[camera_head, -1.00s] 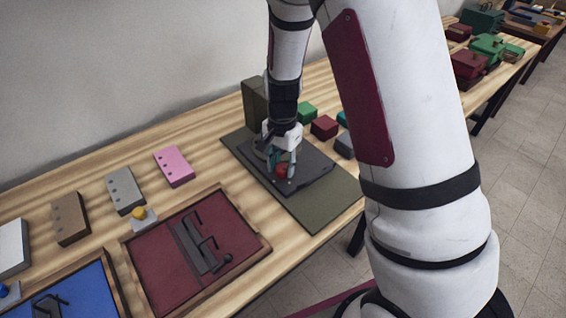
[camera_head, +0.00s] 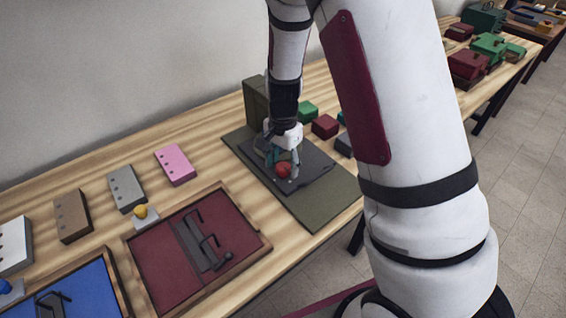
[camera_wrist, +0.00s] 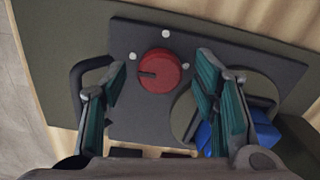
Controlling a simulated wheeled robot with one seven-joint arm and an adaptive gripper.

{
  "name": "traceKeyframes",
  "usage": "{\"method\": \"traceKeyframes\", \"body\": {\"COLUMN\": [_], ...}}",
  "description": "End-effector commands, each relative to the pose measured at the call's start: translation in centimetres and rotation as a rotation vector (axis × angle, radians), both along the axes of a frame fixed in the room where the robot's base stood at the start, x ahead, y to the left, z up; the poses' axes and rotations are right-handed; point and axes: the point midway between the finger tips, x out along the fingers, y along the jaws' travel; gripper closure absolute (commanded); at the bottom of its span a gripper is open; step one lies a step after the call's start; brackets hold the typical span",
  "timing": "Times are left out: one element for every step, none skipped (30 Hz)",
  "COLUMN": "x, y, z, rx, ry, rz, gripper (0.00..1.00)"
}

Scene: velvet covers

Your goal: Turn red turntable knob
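The red turntable knob (camera_wrist: 160,71) is round with a dark slot at its left side and sits on a dark grey plate (camera_wrist: 130,40) with small white dots around it. My gripper (camera_wrist: 162,78) is open in the wrist view, one teal-padded finger on each side of the knob. In the head view the knob (camera_head: 283,170) shows just below my gripper (camera_head: 281,158). How high the fingertips are above the plate I cannot tell.
The plate lies on an olive base board (camera_head: 314,208). A round grey disc (camera_wrist: 225,108) and a blue part (camera_wrist: 262,132) are near the right finger. A dark red framed panel (camera_head: 160,268) and several small boxes stand on the wooden table (camera_head: 215,130).

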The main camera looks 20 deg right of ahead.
Motion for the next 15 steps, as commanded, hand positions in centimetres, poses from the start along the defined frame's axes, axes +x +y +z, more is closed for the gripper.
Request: {"method": "traceKeyframes", "body": {"x": [0.0, 0.0, 0.0, 0.0, 0.0, 0.1, 0.1, 0.1, 0.1, 0.1, 0.1, 0.1, 0.1, 0.1, 0.1], "y": [0.0, 0.0, 0.0, 0.0, 0.0, 0.0, 0.0, 0.0, 0.0, 0.0, 0.0, 0.0, 0.1, 0.1, 0.0], "z": [0.0, 0.0, 0.0, 0.1, 0.3, 0.5, 0.8, 1.2, 1.8, 2.3, 2.9, 3.7, 4.3, 4.9, 5.8], "rx": [0.0, 0.0, 0.0, 0.0, 0.0, 0.0, 0.001, 0.001, 0.0, 0.0, 0.0, 0.001, 0.001, 0.001, 0.001], "ry": [0.0, 0.0, 0.0, -0.001, -0.001, -0.002, -0.003, -0.003, -0.004, -0.004, -0.004, -0.005, -0.005, -0.006, -0.005], "rz": [0.0, 0.0, 0.0, 0.0, 0.0, 0.001, 0.001, 0.001, 0.001, 0.001, 0.001, 0.002, 0.002, 0.002, 0.001], "gripper": [0.46, 0.46, 0.46, 0.46, 0.46, 0.46, 0.46, 0.46, 0.46, 0.46, 0.46, 0.46, 0.46, 0.46, 0.46]}}
